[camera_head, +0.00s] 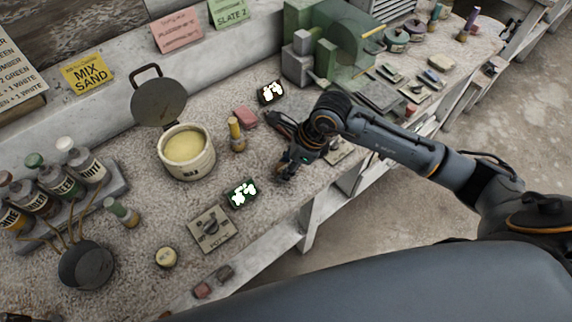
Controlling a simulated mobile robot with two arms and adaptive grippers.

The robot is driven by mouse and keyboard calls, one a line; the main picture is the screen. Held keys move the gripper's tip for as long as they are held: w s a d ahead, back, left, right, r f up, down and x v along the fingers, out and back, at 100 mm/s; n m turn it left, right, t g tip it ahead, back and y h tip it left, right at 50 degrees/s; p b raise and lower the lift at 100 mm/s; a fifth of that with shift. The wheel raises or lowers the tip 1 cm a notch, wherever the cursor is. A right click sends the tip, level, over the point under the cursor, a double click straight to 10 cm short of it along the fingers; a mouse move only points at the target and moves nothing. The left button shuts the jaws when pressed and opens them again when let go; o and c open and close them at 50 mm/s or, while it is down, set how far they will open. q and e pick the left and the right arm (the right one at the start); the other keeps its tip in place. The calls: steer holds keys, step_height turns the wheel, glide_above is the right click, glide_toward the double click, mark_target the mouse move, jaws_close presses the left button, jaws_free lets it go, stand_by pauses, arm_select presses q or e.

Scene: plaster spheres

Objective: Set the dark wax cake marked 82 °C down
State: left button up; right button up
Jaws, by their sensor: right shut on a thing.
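My right gripper (284,172) reaches in from the right and points down over the speckled bench, near its front edge. It is shut on a small dark thing at its fingertips, which I take to be the dark wax cake; the fingers mostly hide it and no 82 °C mark can be read. The gap between it and the bench top cannot be judged. My left gripper is not in view.
A lidded pot (187,165) stands left. A square plate (212,229) lies in front. A green machine (325,50) stands behind.

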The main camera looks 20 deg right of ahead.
steer(key=shift+f+b, duration=0.75)
stand_by(0.4)
steer(key=o, duration=1)
steer(key=shift+o, duration=0.2)
steer(key=shift+r, duration=0.1)
steer(key=shift+r+p, duration=1.15)
steer(key=shift+r, duration=0.85)
steer(key=shift+a, duration=0.1)
